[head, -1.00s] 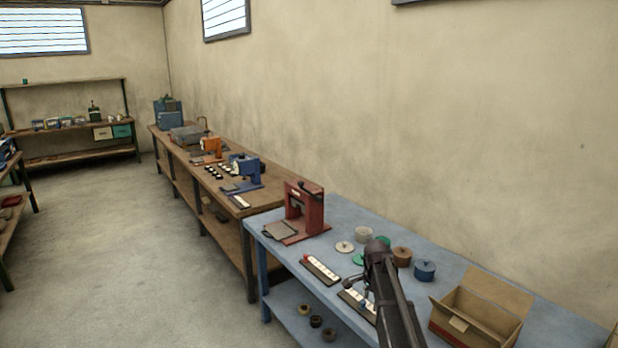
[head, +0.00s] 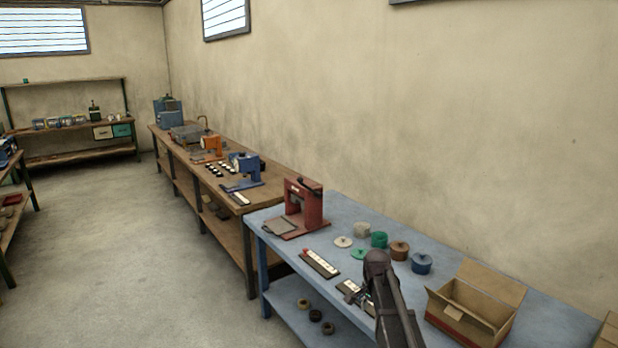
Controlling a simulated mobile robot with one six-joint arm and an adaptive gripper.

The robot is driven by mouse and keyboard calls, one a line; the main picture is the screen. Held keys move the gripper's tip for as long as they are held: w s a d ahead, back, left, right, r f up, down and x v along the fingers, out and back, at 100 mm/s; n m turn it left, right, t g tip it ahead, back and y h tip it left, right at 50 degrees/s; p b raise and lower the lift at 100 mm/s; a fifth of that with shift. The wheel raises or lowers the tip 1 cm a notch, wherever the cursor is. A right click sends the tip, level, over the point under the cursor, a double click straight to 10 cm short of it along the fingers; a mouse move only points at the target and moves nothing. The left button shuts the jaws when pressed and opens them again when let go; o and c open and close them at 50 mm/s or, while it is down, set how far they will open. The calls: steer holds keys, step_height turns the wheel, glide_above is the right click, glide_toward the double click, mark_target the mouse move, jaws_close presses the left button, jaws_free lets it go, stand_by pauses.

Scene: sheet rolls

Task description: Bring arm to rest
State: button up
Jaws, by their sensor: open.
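My arm reaches up from the bottom edge over the blue table (head: 335,212), its dark elbow showing right of centre. My gripper (head: 362,297) is small and partly hidden by my arm. It is open, low over a white-topped rack strip (head: 348,286), and I see nothing held in it. I cannot tell whether it touches the strip. My arm hides part of this strip.
A second strip with a red knob (head: 319,263) lies to the left. Behind are a red press (head: 305,208), several lids and round pots, including a blue one (head: 422,264). An open cardboard box (head: 470,318) stands right of my arm. The floor at left is clear.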

steer(key=s+a+f+n+b, duration=0.1)
steer(key=s+n, duration=0.4)
steer(key=s, duration=0.6)
steer(key=s+a+f+n+b, duration=0.1)
steer(key=s+f+n+b, duration=0.1)
steer(key=s+n, duration=0.4)
steer(key=s+f, duration=0.1)
steer(key=s, duration=0.4)
steer(key=shift+b, duration=0.35)
stand_by(1.4)
